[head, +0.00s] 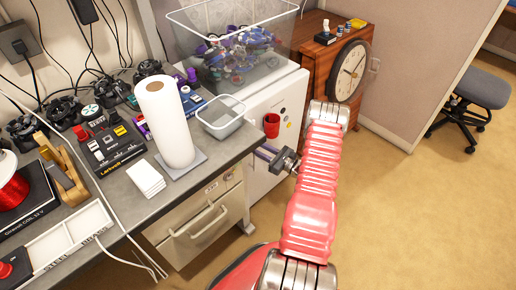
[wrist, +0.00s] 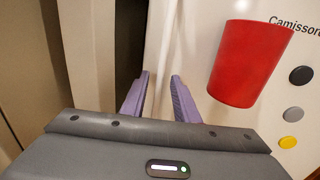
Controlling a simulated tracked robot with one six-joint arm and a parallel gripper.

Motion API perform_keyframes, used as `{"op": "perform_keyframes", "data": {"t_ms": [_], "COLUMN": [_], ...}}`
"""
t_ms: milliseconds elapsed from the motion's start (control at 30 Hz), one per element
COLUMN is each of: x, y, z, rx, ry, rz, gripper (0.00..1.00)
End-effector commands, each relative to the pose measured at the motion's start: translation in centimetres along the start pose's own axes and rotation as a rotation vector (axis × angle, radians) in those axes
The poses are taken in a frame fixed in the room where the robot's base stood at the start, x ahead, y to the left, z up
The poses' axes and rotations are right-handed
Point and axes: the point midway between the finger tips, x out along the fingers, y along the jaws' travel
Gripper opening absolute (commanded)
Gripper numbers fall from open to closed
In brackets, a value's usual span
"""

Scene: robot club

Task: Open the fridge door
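The white fridge (head: 288,104) stands at the end of the workbench, partly hidden by my arm and the bench. Its door (wrist: 190,40) fills the right of the wrist view, with a red cup (wrist: 246,65) on its front, lettering and round magnets. The cup also shows in the head view (head: 271,125). The door looks shut, though its edges are partly hidden. My gripper (wrist: 158,92) is open, its two purple fingers apart and pointing at the door's left edge. I see nothing held between them. In the head view my gripper (head: 265,152) is low in front of the fridge.
A clear bin (head: 240,60) of small parts sits on the fridge. The bench (head: 222,148) with a paper roll (head: 165,120) and drawers (head: 200,225) is left. A wooden cabinet with a clock (head: 350,70) stands behind.

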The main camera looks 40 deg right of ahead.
Motion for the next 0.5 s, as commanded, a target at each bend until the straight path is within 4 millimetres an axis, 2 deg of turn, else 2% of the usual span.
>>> {"op": "perform_keyframes", "data": {"t_ms": [233, 500], "x": [0.05, 0.04], "y": [-0.01, 0.01], "z": [-0.01, -0.01], "rx": [0.0, 0.0], "ry": [0.0, 0.0], "rz": [0.0, 0.0], "gripper": [0.28, 0.09]}}
